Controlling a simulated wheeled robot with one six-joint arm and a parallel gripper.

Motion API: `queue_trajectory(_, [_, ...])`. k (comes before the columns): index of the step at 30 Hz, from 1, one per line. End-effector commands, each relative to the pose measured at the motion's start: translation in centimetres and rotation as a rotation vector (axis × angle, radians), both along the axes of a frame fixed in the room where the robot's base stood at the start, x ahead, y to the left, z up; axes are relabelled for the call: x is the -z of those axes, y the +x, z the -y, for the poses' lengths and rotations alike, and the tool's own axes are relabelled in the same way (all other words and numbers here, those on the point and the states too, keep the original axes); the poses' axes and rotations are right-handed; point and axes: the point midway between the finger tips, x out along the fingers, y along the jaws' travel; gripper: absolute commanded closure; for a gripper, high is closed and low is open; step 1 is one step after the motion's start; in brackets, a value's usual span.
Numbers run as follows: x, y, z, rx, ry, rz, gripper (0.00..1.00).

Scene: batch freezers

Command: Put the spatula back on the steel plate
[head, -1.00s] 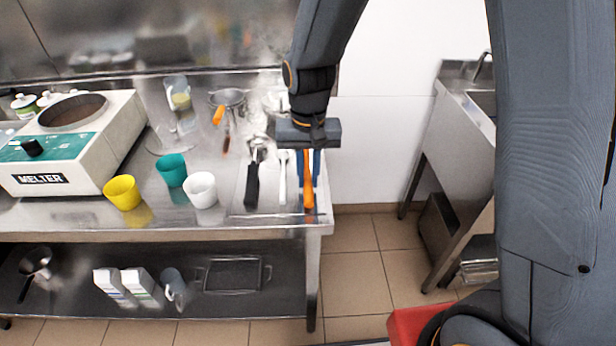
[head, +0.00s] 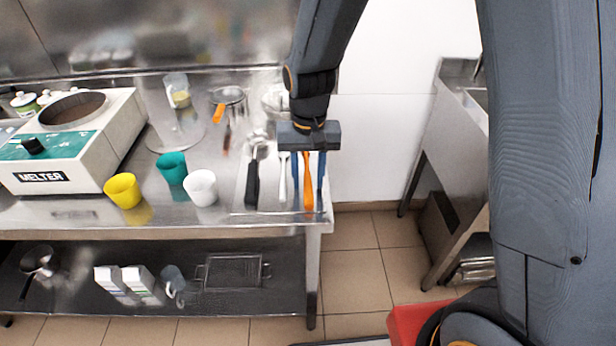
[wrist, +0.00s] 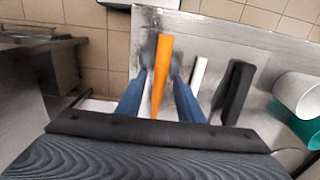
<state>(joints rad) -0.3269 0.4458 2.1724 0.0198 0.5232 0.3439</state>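The spatula's orange handle (head: 308,188) lies at the right end of the steel plate (head: 236,200), near the table's right front corner. Its far end is hidden behind my gripper in the head view. My gripper (head: 308,178) is over it, with one blue finger on each side. In the wrist view, the orange handle (wrist: 162,75) runs between the open fingers (wrist: 160,95), with a visible gap on both sides. The handle appears to rest on the plate.
A white-handled utensil (head: 282,180) and a black-handled utensil (head: 252,185) lie just left of the spatula. White (head: 201,188), teal (head: 172,168) and yellow (head: 123,191) cups stand further left, beside the melter (head: 70,150). A sink unit (head: 440,150) is at right.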

Motion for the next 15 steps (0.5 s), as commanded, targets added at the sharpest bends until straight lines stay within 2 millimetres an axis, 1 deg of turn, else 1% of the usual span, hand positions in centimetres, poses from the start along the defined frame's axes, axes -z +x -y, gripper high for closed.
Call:
queue_trajectory(5, [-1.9, 0.2, 0.0, 0.0, 0.002, 0.005, 0.66])
queue_trajectory(15, [-8.3, 0.2, 0.0, 0.0, 0.002, 0.006, 0.66])
